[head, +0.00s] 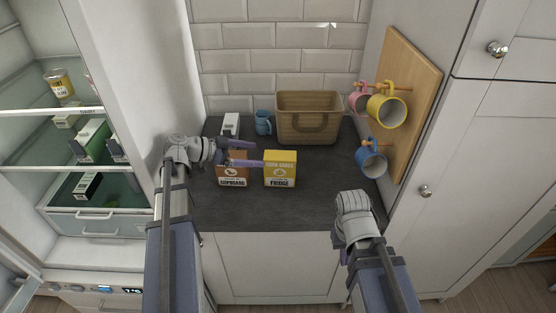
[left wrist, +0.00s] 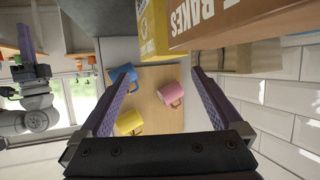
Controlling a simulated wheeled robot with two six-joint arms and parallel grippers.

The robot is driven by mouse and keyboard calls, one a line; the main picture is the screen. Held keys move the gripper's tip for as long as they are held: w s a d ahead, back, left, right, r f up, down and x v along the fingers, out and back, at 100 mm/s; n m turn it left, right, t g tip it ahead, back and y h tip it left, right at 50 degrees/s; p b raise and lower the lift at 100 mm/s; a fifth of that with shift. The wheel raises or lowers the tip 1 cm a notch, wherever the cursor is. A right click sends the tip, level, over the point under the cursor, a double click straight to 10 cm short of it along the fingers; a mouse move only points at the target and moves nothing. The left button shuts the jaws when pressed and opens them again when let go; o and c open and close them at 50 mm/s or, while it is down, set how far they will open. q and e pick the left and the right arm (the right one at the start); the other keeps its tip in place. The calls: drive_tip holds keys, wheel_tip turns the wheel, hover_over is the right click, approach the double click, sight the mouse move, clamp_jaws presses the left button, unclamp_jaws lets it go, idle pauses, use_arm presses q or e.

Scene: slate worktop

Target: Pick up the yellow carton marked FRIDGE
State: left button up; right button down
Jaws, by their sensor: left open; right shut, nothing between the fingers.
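The yellow carton marked FRIDGE (head: 280,170) stands upright on the slate worktop, right of an orange-brown carton marked CUPBOARD (head: 232,176). My left gripper (head: 246,154) is open and empty. It reaches in from the left across the top of the orange-brown carton, fingers pointing towards the yellow one. In the left wrist view, part of the yellow carton (left wrist: 153,28) shows at the top, beside the orange-brown carton (left wrist: 235,22), and neither is between the fingers. My right gripper is shut and empty; it shows at the left of the left wrist view (left wrist: 29,45). In the head view its fingers are hidden.
A wicker basket (head: 309,118), a blue mug (head: 263,122) and a white carton (head: 230,124) stand at the back. Several mugs hang on a wooden board (head: 415,105) at the right. An open fridge (head: 85,150) is at the left. The worktop's front is clear.

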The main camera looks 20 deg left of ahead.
sight(277, 155)
use_arm(q)
drive_tip(key=shift+w+b+x, duration=0.25)
drive_tip(key=shift+b+x, duration=1.3)
drive_tip(key=shift+x, duration=2.4)
drive_tip(key=shift+s+a, duration=0.1)
drive_tip(key=shift+a, duration=0.05)
clamp_jaws()
use_arm(e)
drive_tip(key=f, duration=0.3)
drive_tip(key=shift+w+a, duration=0.1)
drive_tip(key=shift+w, duration=0.15)
use_arm(q)
drive_tip(key=shift+r, duration=0.1)
